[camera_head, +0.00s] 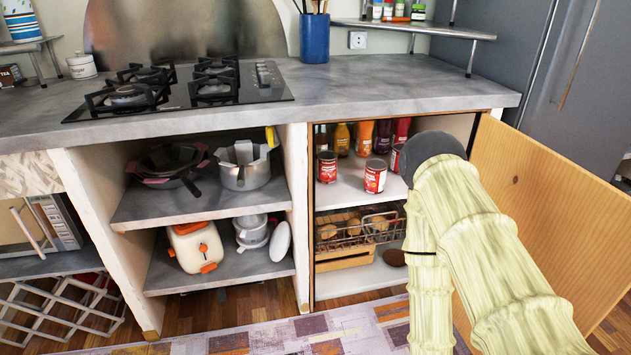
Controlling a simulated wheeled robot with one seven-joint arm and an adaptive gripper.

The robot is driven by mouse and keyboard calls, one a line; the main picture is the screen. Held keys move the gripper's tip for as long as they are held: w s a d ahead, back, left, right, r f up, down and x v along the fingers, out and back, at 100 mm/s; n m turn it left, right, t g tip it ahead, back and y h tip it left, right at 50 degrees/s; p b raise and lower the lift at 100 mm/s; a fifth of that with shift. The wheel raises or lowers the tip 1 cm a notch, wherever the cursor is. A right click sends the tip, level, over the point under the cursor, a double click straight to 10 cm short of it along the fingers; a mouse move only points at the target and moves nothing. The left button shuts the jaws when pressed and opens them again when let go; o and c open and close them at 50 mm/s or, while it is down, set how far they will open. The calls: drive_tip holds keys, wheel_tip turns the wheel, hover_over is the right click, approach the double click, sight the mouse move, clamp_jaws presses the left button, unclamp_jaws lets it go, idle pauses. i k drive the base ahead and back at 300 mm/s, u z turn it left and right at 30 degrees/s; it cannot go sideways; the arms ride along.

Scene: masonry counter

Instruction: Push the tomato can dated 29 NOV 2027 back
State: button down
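Three red tomato cans stand upright on the white upper shelf (350,196) of the open cabinet. One can (327,167) is at the left, by the cabinet's side wall. A second can (375,177) stands nearer the shelf's front edge. A third can (396,157) is farther right and partly hidden by my arm. The dates on the cans are too small to read, so I cannot tell which is dated 29 NOV 2027. My arm covers the right part of the cabinet opening. My gripper does not show in this view.
Several bottles (364,138) stand behind the cans. A wire basket (345,236) and a wooden crate (343,259) sit below. The wooden door (550,210) stands open at the right. The grey countertop (400,90) overhangs the shelf.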

sight(326, 160)
drive_tip(key=i, duration=0.85)
drive_tip(key=z, duration=0.3)
